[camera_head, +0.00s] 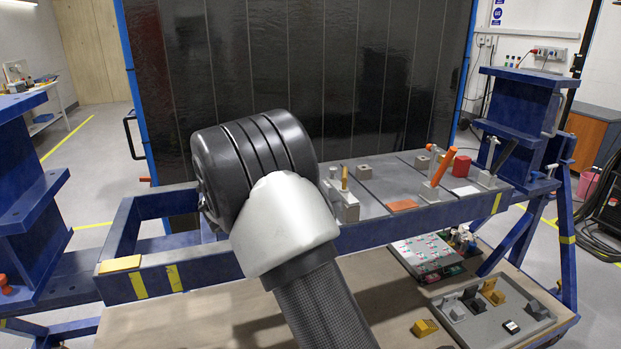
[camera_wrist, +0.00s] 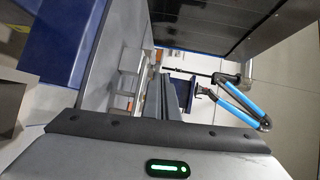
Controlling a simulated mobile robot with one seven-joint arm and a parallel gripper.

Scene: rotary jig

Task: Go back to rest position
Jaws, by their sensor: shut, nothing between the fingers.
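My arm rises from the bottom of the head view, with its black and silver joints in front of the blue rotary jig frame (camera_head: 205,262). My gripper is hidden behind the arm there. In the wrist view my gripper (camera_wrist: 165,82) shows its dark fingers together and empty, above the grey housing with a green light. It is apart from the jig parts, as far as I can see.
The jig's grey top plate (camera_head: 425,212) holds an orange-handled clamp (camera_head: 444,167), a red cylinder (camera_head: 461,166) and small blocks. A tall dark panel (camera_head: 380,80) stands behind. Below, a wooden shelf (camera_head: 160,325) holds a grey tray (camera_head: 478,330) of parts.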

